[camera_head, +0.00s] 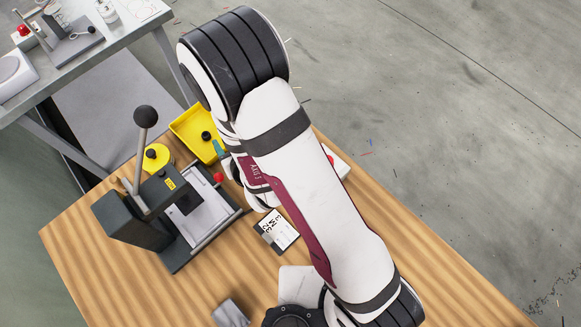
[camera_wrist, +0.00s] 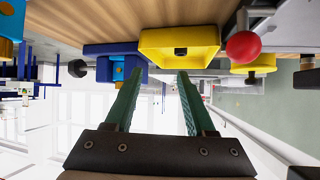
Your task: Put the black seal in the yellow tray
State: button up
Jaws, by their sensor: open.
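The yellow tray (camera_head: 182,123) stands at the far left part of the wooden table, and it also shows at the top middle of the wrist view (camera_wrist: 150,40). A small black piece (camera_head: 206,135), which looks like the black seal, sits inside the tray; the wrist view also shows it as a dark shape (camera_wrist: 181,51). My gripper (camera_wrist: 158,77) is open, with nothing between its green fingers. In the head view, a green fingertip of my gripper (camera_head: 219,149) shows by the tray's right side; my arm hides the rest.
A printed white card (camera_head: 277,230) lies in front. A blue device (camera_wrist: 120,68) is beside the tray in the wrist view.

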jog(key=s+d+r+m+g+h, duration=0.1)
jog(key=d+r+m+g+h, duration=0.2)
jog(key=d, duration=0.4)
jog(key=s+d+r+m+g+h, duration=0.1)
jog(key=d+r+m, duration=0.3)
jog(key=d+r, duration=0.25)
jog(key=s+d+r+m+g, duration=0.2)
jog(key=s+d+r+g, duration=0.1)
jog(key=s, duration=0.6)
jog(key=s+d+r+m+g, duration=0.2)
jog(key=s+d+r, duration=0.2)
jog(key=s, duration=0.5)
jog(key=shift+s+d+r+m+g, duration=0.2)
jog(key=shift+s+d+m+g, duration=0.1)
jog(key=shift+d+g, duration=0.1)
jog(key=shift+w, duration=0.1)
